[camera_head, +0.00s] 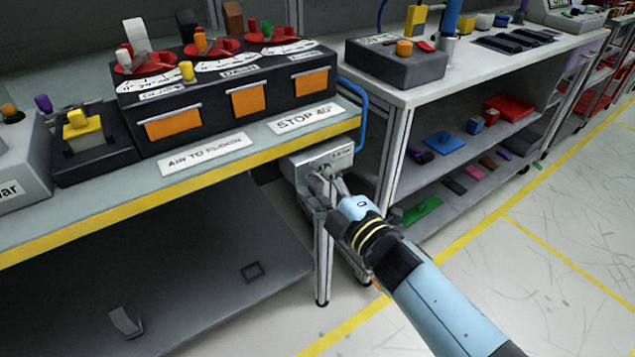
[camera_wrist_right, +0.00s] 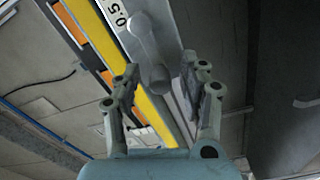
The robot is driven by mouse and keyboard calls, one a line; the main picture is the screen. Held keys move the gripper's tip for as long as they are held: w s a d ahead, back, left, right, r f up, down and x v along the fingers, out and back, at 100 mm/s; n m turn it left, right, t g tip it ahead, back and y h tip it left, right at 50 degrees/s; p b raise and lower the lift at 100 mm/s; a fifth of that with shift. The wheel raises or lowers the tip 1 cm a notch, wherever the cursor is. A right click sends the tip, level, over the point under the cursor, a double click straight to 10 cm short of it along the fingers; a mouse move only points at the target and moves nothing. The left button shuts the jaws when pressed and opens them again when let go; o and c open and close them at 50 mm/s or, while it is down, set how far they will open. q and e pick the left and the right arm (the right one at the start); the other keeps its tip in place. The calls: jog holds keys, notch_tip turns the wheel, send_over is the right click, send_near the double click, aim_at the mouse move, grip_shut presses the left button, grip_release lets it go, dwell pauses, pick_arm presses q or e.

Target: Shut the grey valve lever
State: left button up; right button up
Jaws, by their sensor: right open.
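The grey valve lever (camera_wrist_right: 149,50) shows in the right wrist view as a rounded arm running from a round hub to a knob-like end. It is mounted on a pale grey valve box (camera_head: 322,157) that hangs below the front edge of the bench in the head view. My right gripper (camera_head: 328,183) is at the front of this box and largely hides the lever there. In the right wrist view my right gripper (camera_wrist_right: 159,76) is open, with one finger on each side of the lever's end. I cannot tell whether a finger touches it. My left gripper is not in view.
The bench's yellow front edge (camera_head: 205,182) runs close to the valve box. A blue hose (camera_head: 361,112) loops at the bench's right end. A bench leg (camera_head: 322,262) stands below the box, and a second bench (camera_head: 480,70) stands to the right. Floor is clear at the right.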

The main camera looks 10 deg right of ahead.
jog(key=v, duration=1.2)
